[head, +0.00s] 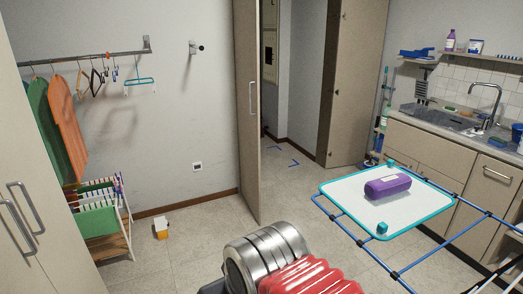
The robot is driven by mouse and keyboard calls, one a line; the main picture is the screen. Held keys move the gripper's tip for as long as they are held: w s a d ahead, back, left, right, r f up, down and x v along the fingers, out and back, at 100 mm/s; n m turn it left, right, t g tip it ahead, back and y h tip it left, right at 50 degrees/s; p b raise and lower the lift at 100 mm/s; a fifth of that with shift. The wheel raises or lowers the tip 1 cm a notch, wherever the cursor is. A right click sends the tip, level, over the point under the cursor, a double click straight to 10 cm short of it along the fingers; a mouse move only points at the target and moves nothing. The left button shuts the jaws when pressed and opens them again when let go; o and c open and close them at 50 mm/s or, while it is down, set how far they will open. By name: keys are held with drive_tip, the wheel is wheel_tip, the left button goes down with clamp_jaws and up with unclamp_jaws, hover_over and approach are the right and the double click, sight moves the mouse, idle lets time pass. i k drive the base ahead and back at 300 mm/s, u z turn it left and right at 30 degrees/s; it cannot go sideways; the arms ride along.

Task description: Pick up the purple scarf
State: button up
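The purple scarf (388,186) appears as a rolled or folded bundle in the head view, right of centre. It lies on a white board with a teal rim (345,198), which rests on a blue-railed drying rack (473,210). Nothing covers the scarf, and nothing is touching it from above. Part of my arm, with a silver joint and red ribbed sleeve, shows at the bottom centre, in front and to the left of the board. My gripper's fingers are not visible.
A sink counter (440,122) stands along the right wall behind the rack. A tall door (247,100) stands open at the centre. A cabinet (30,200) is at the left, near a folding rack (100,225) with cloths. The tiled floor (185,235) at centre left is mostly clear.

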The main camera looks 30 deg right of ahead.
sight(384, 187)
drive_tip(key=i, duration=1.65)
drive_tip(key=z, duration=1.7)
drive_tip(key=i, duration=1.6)
